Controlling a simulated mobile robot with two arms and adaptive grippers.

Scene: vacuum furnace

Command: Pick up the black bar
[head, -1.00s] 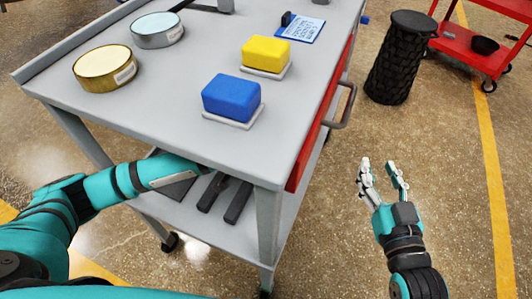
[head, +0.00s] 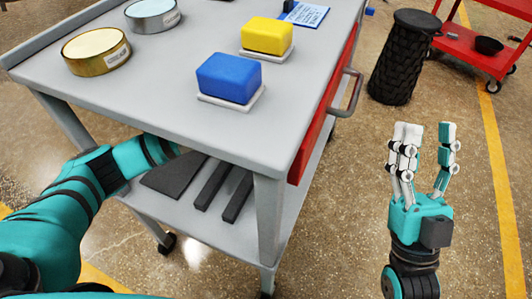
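Two long black bars lie side by side on the lower shelf of the grey cart, a left one (head: 213,186) and a right one (head: 238,197). Both lie flat, with their far ends towards the shade under the top. My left arm reaches in from the left under the cart's top; its gripper is hidden behind the top's edge, so I cannot see whether it touches anything. My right gripper (head: 426,142) is open and empty, fingers pointing up, over the floor right of the cart.
A dark flat plate (head: 174,177) lies left of the bars on the lower shelf (head: 190,218). The cart's top (head: 140,90) carries a blue block (head: 229,77), a yellow block (head: 267,35) and two round tins. A cart leg (head: 268,220) stands right of the bars. A black column (head: 402,58) stands behind.

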